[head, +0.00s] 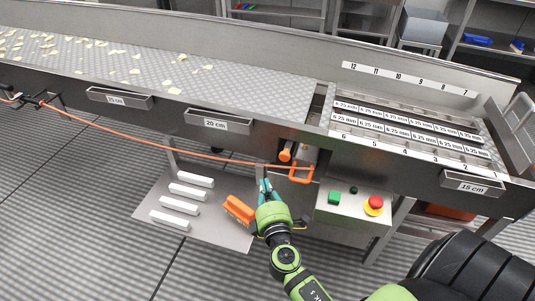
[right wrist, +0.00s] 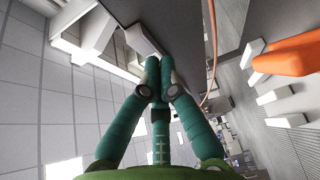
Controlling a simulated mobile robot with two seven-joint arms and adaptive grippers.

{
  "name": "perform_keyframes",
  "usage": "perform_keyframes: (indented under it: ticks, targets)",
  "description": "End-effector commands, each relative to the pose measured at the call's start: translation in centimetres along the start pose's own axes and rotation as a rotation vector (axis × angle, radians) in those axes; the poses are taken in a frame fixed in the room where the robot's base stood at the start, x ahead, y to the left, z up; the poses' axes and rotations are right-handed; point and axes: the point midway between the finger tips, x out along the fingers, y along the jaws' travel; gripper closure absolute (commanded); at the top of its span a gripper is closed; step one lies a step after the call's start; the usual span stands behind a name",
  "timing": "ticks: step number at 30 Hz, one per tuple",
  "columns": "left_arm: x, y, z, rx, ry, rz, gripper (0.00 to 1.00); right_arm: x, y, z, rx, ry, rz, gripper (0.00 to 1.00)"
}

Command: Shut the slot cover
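Labelled metal covers sit along the front side of the conveyor in the head view: a 25 cm one (head: 120,98), a 20 cm one (head: 218,122) and a 15 cm one (head: 472,184). Each has a lip standing out from the panel; I cannot tell which is the slot cover, or whether each is shut. My right gripper (head: 264,187) is below the conveyor edge, between the 20 cm and 15 cm covers and apart from both. In the right wrist view its fingertips (right wrist: 160,72) are together, with a pale block (right wrist: 142,39) just beyond. My left gripper is not in view.
An orange knob (head: 285,155) and orange bracket (head: 302,173) are close above my right gripper. A control box (head: 353,207) with green and red buttons is to its right. White bars (head: 187,191) and an orange piece (head: 239,209) lie on a low plate at left.

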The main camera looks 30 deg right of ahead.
Motion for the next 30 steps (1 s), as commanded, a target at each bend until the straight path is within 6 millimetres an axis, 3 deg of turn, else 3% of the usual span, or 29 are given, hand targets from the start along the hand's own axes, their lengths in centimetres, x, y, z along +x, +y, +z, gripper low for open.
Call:
perform_keyframes:
  ticks: [5,17,24,30]
  targets:
    - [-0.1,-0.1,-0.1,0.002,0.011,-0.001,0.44,2.1,0.2,0.1,0.0,-0.002,0.003,1.0]
    - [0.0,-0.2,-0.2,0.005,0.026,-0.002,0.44,9.9,0.1,0.0,0.0,0.0,0.002,1.0]
    - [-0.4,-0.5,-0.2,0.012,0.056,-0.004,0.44,8.9,0.1,2.9,-0.001,0.0,0.0,1.0]
    - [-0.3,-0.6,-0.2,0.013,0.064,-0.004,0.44,8.5,0.0,3.8,0.0,0.0,-0.001,1.0]
